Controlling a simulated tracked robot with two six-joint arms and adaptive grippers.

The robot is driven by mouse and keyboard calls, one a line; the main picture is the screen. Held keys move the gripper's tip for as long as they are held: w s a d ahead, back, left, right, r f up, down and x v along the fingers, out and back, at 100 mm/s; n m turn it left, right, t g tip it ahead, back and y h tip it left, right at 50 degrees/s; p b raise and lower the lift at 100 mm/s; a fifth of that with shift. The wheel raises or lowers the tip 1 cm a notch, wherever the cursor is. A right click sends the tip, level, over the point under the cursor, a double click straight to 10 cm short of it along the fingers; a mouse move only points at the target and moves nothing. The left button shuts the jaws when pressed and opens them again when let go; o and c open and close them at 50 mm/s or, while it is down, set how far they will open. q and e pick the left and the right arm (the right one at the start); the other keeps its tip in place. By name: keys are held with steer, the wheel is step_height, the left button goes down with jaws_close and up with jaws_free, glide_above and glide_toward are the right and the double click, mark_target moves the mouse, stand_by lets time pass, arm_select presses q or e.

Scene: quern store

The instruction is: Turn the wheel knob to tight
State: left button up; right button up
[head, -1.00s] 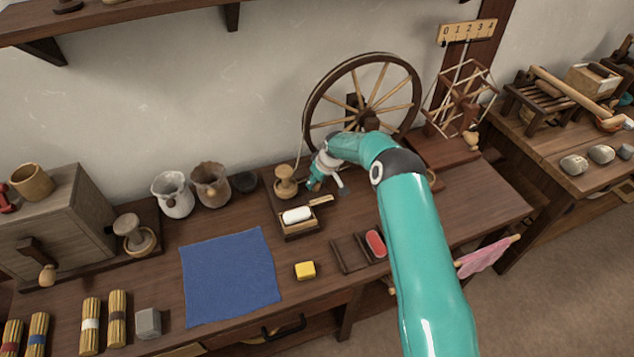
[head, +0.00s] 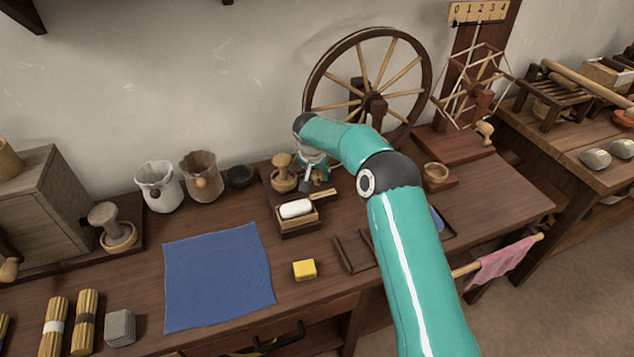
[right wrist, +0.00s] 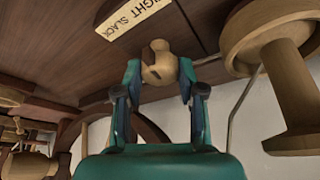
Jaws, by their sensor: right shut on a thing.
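The wheel knob (right wrist: 160,66) is a small tan wooden knob on the dark wood, seen in the right wrist view. My right gripper (right wrist: 159,78) is shut on it, with one teal finger on each side. A cream label (right wrist: 136,14) beside the knob reads SLACK and, partly cut off, TIGHT. In the head view my right gripper (head: 314,172) points down behind the label plate (head: 323,194), and the knob is mostly hidden by it. The large spoked wheel (head: 372,84) stands behind my right arm. My left gripper is not in view.
A turned wooden post (head: 284,178) stands close left of my right gripper. A small box with a white roll (head: 296,208) sits in front. A blue cloth (head: 218,278) and a yellow block (head: 304,270) lie nearer. A small wooden cup (head: 436,172) stands right of my arm.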

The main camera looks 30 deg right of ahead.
steer(key=shift+w+a+m+g+h, duration=0.1)
steer(key=shift+m+g+h, duration=0.4)
steer(key=shift+m, duration=1.5)
steer(key=o, duration=1.1)
steer(key=shift+r, duration=0.1)
steer(key=v, duration=1.1)
steer(key=shift+w+r, duration=0.1)
steer(key=shift+r, duration=0.3)
